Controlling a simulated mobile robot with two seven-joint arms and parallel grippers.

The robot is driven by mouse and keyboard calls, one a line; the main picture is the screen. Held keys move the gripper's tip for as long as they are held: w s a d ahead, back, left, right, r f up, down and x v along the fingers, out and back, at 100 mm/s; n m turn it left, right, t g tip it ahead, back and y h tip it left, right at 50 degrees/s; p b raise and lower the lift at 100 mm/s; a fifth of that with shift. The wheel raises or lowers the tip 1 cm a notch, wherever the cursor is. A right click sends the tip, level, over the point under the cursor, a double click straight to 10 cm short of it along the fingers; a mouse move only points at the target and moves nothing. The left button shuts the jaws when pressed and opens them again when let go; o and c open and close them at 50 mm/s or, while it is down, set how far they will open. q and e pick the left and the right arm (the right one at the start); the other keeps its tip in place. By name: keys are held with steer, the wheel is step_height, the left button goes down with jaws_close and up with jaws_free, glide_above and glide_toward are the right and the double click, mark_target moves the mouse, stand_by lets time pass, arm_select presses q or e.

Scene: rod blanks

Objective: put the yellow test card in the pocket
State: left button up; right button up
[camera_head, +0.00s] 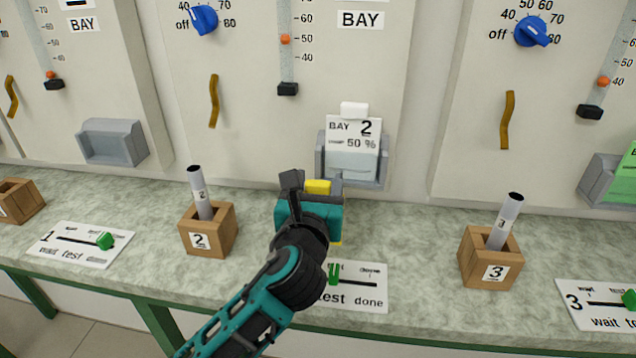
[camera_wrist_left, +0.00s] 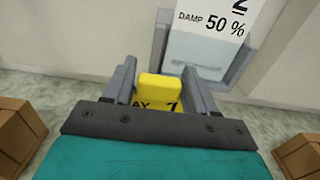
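The yellow test card (camera_wrist_left: 160,107) shows its yellow tab and part of its print, "AY" and a "1", in the left wrist view. My left gripper (camera_wrist_left: 160,85) has its grey fingers close against both sides of the tab, with no clear gap. In the head view the tab (camera_head: 318,187) shows above my left gripper (camera_head: 315,184), which hides most of the card. I cannot tell if the card touches the bench. Just behind is the grey bay 2 pocket (camera_head: 365,171), holding a white card (camera_head: 345,131) marked "BAY 2", 50 %. My right gripper is not in view.
The left grey pocket (camera_head: 112,142) looks empty; the right pocket (camera_head: 602,185) holds a green card (camera_head: 626,177). Wooden blocks numbered 2 (camera_head: 208,233) and 3 (camera_head: 490,262) hold grey rods. Slider plates (camera_head: 350,290) lie along the bench. Clear bench lies right of my gripper.

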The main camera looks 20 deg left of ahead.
arm_select(q)
steer(key=o, duration=0.3)
